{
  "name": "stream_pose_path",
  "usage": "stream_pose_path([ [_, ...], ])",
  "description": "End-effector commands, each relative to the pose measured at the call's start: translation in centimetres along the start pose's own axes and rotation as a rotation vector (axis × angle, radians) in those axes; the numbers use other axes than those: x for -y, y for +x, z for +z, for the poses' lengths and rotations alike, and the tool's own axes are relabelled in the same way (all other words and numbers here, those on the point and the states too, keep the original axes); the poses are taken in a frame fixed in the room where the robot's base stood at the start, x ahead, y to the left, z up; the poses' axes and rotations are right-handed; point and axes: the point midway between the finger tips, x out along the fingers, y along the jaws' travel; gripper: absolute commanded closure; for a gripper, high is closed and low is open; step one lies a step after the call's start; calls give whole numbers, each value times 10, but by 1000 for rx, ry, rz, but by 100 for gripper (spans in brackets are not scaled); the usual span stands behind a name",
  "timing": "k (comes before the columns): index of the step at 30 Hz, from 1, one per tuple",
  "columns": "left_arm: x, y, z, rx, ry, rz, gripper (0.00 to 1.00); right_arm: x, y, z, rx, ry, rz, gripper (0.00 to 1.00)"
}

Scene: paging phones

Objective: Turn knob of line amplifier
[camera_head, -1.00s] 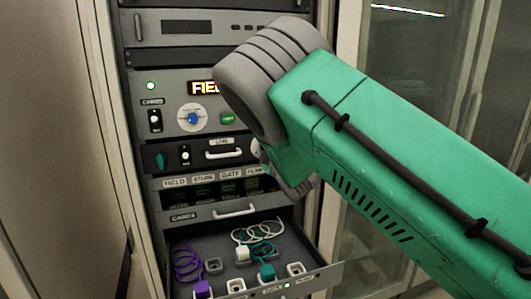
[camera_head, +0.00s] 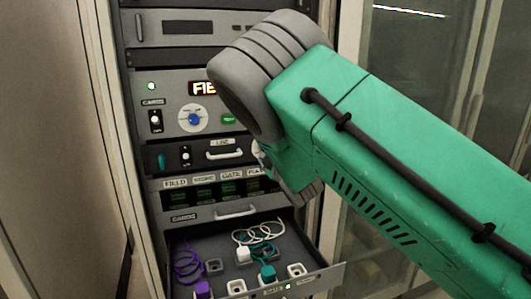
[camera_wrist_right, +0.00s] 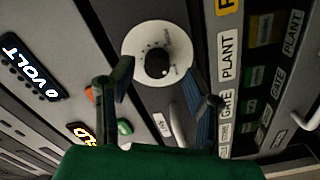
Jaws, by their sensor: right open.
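The line amplifier (camera_head: 205,153) is the dark panel marked LINE in the rack. In the right wrist view its knob (camera_wrist_right: 157,62) is black on a round white dial (camera_wrist_right: 138,42). In the head view only the dial's left edge shows beside my right arm, which covers the rest. My right gripper (camera_wrist_right: 160,92) is open and empty in the wrist view. Its two fingers are spread, one to each side below the dial, with the knob ahead between them. I cannot tell that either finger touches the knob. My left gripper is not in view.
Above is a panel with a blue knob (camera_head: 194,119), a green button (camera_head: 229,119) and a lit display (camera_head: 202,88). The LINE panel has a handle (camera_head: 224,154). Below, an open drawer (camera_head: 325,274) with sockets and coiled cords juts out. A glass-door cabinet stands right.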

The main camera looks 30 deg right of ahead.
Motion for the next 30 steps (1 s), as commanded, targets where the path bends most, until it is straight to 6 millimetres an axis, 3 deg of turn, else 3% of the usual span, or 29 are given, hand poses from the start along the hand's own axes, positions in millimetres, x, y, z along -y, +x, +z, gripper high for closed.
stream_pose_path([
  [6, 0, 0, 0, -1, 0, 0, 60, 2, -38, 0, 3, -2, -4, 56],
  [10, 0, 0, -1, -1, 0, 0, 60, 3, -50, 1, 2, -1, -4, 56],
  [30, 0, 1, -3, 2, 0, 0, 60, 3, -54, 1, 2, 0, -4, 56],
])
